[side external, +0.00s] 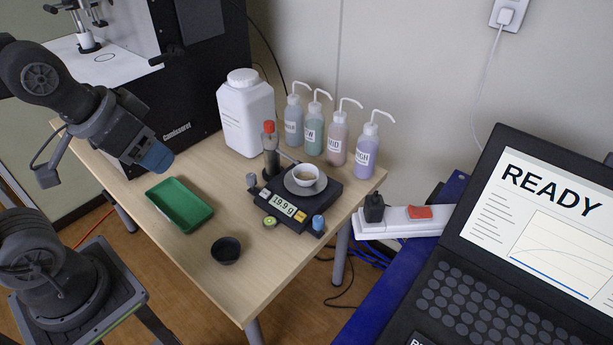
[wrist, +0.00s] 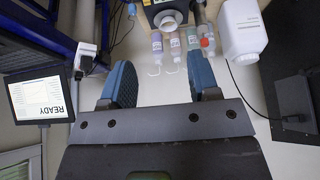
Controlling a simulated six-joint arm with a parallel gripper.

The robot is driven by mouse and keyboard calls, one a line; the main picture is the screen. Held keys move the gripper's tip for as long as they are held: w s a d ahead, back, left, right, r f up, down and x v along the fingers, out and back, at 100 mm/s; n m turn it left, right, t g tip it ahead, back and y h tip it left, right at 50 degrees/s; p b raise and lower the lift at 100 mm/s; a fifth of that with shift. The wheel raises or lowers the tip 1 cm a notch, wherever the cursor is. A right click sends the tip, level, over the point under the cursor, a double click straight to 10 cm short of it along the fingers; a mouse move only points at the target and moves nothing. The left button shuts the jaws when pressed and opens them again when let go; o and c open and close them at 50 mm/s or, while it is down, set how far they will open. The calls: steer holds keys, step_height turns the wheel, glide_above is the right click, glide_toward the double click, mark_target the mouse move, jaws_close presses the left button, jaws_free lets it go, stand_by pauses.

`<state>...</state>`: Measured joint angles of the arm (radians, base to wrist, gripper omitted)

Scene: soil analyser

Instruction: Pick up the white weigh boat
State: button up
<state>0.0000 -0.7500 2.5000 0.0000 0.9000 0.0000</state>
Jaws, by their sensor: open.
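The white weigh boat (side external: 305,178) looks like a small round cup with something pale brown inside. It sits on the round pan of the black balance (side external: 283,215), whose display reads 19.9 g. In the wrist view it shows at the top (wrist: 168,21), on the balance (wrist: 151,9), beyond my fingertips. My gripper (side external: 155,158) is open and empty, with blue finger pads. It is held above the table's left part, well to the left of the boat and apart from it. In the wrist view my gripper (wrist: 163,82) shows both fingers spread wide.
A red-capped tube (side external: 270,140) stands upright close behind the boat. A large white bottle (side external: 246,115) and several wash bottles (side external: 337,138) line the back. A green tray (side external: 180,205) and small black bowl (side external: 226,250) lie on the table (side external: 200,250) left of the balance.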

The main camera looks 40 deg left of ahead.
stand_by(0.3)
steer(key=o, duration=0.8)
